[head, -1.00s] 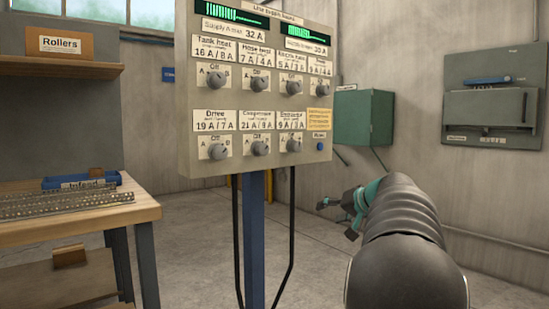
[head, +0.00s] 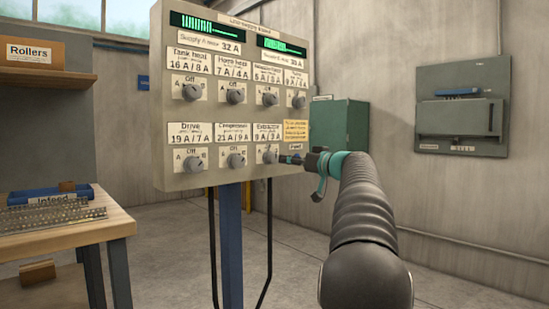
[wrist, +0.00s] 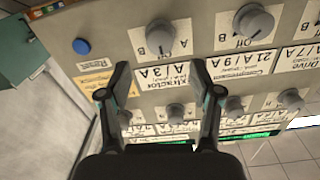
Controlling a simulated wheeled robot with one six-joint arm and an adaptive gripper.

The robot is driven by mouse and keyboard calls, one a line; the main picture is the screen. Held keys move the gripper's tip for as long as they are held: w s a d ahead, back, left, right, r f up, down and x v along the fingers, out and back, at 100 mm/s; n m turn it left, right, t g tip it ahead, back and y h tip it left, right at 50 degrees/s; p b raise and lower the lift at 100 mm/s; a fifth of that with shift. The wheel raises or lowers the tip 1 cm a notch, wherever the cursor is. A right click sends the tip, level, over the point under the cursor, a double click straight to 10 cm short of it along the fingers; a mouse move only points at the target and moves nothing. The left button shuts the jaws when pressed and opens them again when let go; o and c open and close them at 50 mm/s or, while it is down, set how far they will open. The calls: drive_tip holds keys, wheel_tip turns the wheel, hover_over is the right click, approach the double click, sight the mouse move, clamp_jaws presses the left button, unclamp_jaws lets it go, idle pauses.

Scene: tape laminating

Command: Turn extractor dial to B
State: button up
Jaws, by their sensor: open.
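The extractor dial (head: 269,156) is a grey round knob in the lower row of the supply panel (head: 175,110), third from the left, under the "Extractor" label (head: 267,132). It also shows upside down in the wrist view (wrist: 160,38), with A on the right and B on the left of it. I cannot tell clearly where its pointer stands. My gripper (head: 288,159) is just right of the dial in the head view. In the wrist view my gripper (wrist: 166,80) is open and empty, its fingers spread over the label area, with the dial just beyond the tips.
The compressor dial (head: 236,161) is beside it on the left. A blue reset button (wrist: 81,46) is on the other side. More dials fill the upper row. A green cabinet (head: 340,125) is behind the panel; a workbench (head: 100,228) stands at left.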

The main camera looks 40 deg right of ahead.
sight(276, 158)
drive_tip(key=w, duration=0.2)
drive_tip(key=w+p, duration=0.1)
drive_tip(key=w, duration=0.2)
drive_tip(key=w+p, duration=0.1)
drive_tip(key=w, duration=0.2)
drive_tip(key=shift+a, duration=0.25)
